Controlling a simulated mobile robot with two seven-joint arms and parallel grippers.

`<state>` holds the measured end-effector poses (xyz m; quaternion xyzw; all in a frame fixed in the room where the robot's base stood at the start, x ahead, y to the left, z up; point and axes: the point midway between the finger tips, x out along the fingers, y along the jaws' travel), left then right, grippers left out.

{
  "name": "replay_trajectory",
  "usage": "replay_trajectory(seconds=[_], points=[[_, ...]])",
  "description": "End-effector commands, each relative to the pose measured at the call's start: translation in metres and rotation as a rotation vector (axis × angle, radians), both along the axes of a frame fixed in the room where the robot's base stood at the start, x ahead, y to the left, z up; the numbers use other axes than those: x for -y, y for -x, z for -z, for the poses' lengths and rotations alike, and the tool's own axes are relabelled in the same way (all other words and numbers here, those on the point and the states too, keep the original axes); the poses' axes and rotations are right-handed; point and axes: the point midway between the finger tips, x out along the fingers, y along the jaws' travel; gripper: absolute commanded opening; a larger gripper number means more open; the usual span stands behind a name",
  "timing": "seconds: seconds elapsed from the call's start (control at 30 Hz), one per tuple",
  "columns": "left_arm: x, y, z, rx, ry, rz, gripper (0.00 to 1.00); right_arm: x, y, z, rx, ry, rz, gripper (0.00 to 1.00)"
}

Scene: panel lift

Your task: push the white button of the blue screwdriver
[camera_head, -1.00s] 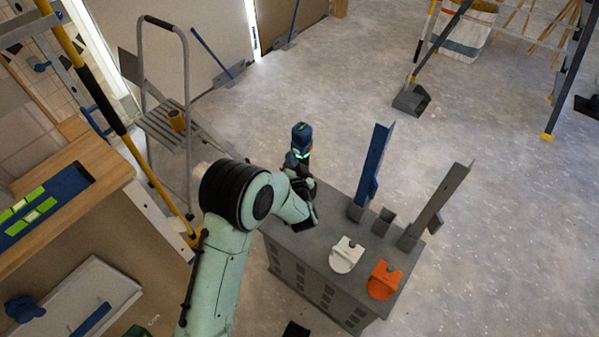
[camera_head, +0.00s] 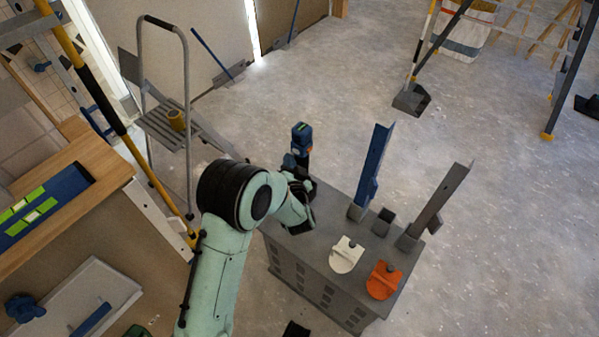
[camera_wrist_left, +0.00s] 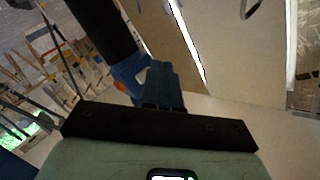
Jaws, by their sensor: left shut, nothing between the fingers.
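The blue screwdriver (camera_head: 301,137) stands upright at the far left end of the grey workbench, with an orange mark on its side. Its lower part is partly hidden by my left gripper (camera_head: 304,183). In the left wrist view, part of the screwdriver (camera_wrist_left: 127,74) shows as blue and orange beside a large black cylinder. My left gripper's fingers (camera_wrist_left: 162,72) are shut with nothing between them, pointing close beside the blue body. I cannot tell whether they touch it. My right gripper is not in view.
On the workbench (camera_head: 325,300) stand a blue upright bracket (camera_head: 370,180), a grey upright bracket (camera_head: 437,205), a small dark box (camera_head: 383,222), a white piece (camera_head: 346,256) and an orange piece (camera_head: 383,281). A stepladder (camera_head: 187,110) stands behind left. The floor at right is mostly clear.

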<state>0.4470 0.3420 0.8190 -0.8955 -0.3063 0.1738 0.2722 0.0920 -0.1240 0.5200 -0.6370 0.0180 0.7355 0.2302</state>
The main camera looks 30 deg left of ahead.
Motion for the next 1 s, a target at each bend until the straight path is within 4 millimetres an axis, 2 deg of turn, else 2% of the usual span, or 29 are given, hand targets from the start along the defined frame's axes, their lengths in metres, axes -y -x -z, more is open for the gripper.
replay_trajectory(seconds=[0.6, 1.0], points=[[-0.005, 0.056, 0.000, -0.001, 0.000, -0.001, 0.00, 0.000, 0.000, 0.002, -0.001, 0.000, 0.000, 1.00], [-0.005, 0.059, 0.000, 0.000, 0.000, 0.000, 0.00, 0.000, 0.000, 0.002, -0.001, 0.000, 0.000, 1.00]])
